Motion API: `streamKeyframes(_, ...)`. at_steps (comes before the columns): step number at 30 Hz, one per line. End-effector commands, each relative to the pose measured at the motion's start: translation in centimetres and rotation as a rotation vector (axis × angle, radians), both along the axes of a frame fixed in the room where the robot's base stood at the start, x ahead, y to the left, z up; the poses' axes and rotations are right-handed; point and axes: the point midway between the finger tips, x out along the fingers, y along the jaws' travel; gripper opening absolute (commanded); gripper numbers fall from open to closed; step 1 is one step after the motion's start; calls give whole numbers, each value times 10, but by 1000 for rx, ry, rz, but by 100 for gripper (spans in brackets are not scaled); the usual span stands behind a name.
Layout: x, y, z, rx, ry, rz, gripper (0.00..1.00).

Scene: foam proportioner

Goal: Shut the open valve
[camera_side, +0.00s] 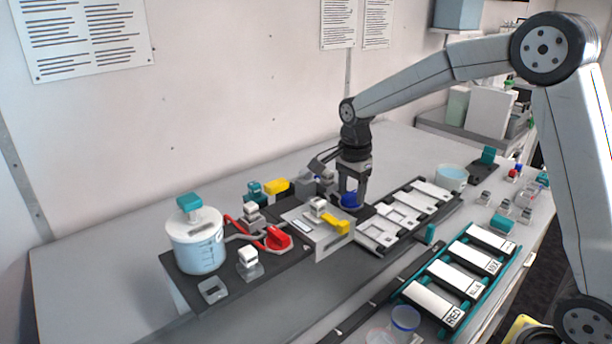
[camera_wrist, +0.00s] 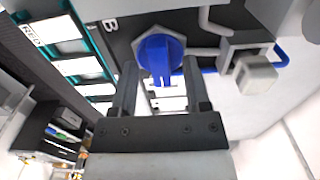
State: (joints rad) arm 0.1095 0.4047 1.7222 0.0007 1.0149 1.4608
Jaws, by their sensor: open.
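A blue valve knob (camera_side: 349,202) sits on the dark base plate just left of the rack of white cards. In the wrist view my gripper (camera_wrist: 160,72) is open, with one finger on each side of the bar and a gap to each; I cannot tell how deep the fingers reach. A red valve knob (camera_side: 278,238) stands on the plate further left, by red tubing. I cannot tell which valve is open.
A lidded jar (camera_side: 195,243) of pale blue liquid stands at the left end of the plate. A white box with a yellow part (camera_side: 336,223) stands close left of my gripper. A grey-white block (camera_wrist: 255,75) sits beside the blue knob.

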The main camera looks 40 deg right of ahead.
Motion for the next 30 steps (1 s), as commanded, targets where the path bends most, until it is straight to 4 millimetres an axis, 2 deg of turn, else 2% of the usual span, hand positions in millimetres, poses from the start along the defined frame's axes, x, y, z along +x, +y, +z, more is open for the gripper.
streamKeyframes(8,0,0,-2,0,-1,0,61)
streamKeyframes(9,0,0,-2,0,-1,0,54)
streamKeyframes(11,0,0,-2,0,-1,0,35)
streamKeyframes(12,0,0,-2,0,-1,0,22)
streamKeyframes(14,0,0,-2,0,-1,0,3)
streamKeyframes(15,0,0,-2,0,-1,0,0)
streamKeyframes(30,0,0,-1,0,-1,61,0)
